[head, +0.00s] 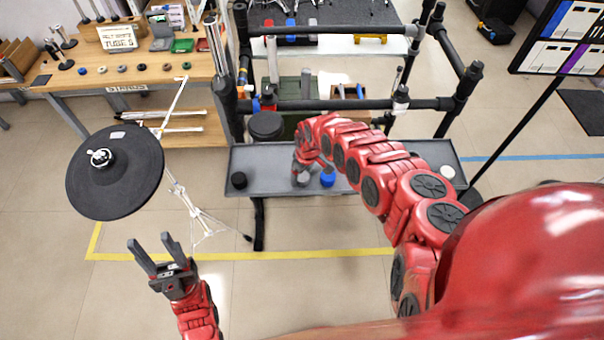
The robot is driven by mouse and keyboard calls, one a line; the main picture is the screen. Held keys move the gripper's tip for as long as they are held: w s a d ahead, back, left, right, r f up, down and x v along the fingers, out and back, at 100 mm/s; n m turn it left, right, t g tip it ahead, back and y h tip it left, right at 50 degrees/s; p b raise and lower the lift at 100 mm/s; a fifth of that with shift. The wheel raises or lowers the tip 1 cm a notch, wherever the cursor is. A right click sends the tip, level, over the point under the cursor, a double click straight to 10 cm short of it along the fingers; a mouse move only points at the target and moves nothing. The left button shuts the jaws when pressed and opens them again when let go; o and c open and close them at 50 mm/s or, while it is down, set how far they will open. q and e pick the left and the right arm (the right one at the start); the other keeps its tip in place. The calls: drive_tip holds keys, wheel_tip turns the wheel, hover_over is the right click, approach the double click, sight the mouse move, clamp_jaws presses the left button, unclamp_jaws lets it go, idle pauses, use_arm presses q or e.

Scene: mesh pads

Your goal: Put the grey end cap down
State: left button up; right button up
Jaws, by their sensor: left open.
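The grey end cap (303,180) is at the grey tray (275,158), just left of a blue end cap (327,180). My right gripper (300,172) is at the grey cap, pointing down from above. Its fingers are small and partly hidden by my own wrist, so I cannot tell whether they grip the cap or whether the cap rests on the tray. My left gripper (149,240) is open and empty, over the floor at lower left, far from the tray.
A black cap (238,180) stands at the tray's left end and a white cap (447,172) at its right end. Black frame tubes (340,104) rise behind the tray. A round black pad (115,170) on a stand is at left. A wooden workbench (130,65) is behind it.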

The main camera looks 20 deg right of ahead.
sight(305, 180)
drive_tip(key=shift+o, duration=0.2)
drive_tip(key=shift+r, duration=0.1)
drive_tip(key=shift+r, duration=0.1)
drive_tip(key=shift+r, duration=0.25)
drive_tip(key=shift+w+r, duration=0.1)
drive_tip(key=shift+r, duration=0.2)
wheel_tip(305, 180, up, 11)
drive_tip(key=s+p, duration=0.1)
drive_tip(key=s, duration=0.1)
drive_tip(key=shift+d, duration=0.45)
drive_tip(key=shift+a+f, duration=0.1)
